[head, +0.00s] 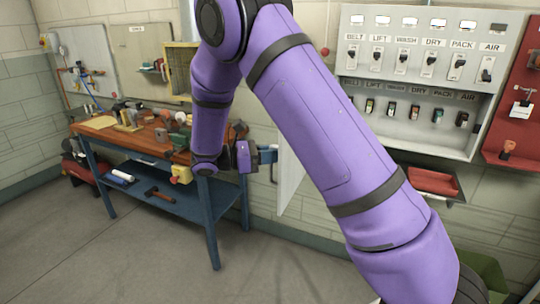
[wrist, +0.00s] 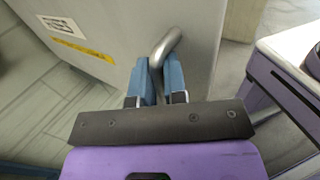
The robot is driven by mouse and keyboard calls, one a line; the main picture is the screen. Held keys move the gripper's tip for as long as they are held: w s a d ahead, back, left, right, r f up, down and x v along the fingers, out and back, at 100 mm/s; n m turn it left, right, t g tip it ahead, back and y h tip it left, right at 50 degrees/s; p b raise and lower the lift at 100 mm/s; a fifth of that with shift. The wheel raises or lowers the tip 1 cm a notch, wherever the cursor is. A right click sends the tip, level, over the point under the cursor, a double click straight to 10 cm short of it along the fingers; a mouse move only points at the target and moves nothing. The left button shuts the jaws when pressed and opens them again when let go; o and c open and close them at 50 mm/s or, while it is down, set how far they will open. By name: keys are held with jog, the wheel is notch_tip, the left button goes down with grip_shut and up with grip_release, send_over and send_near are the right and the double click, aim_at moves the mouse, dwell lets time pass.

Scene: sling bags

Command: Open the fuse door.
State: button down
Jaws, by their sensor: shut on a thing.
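The fuse door is a pale grey panel (head: 289,182) low on the wall in the head view, and it appears to stand at an angle to the wall. My arm hides its right part and whatever is behind it. In the wrist view the door (wrist: 120,25) fills the upper middle, with a white label and a yellow strip at left. Its bent metal bar handle (wrist: 165,45) sits between the blue fingers of my gripper (wrist: 158,85), which are shut on it. My gripper (head: 268,156) also shows at the door's left edge in the head view.
A wooden-topped blue workbench (head: 150,139) with tools stands to the left. A grey switch panel (head: 425,65) hangs at upper right, with a red board (head: 517,110) and a red tray (head: 433,182) beside and below it. The floor (head: 150,255) in front is clear.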

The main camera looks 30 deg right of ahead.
jog(key=shift+a, duration=0.1)
jog(key=c, duration=1.2)
grip_release()
jog(key=v, duration=1)
jog(key=shift+a, duration=0.4)
jog(key=shift+w, duration=0.15)
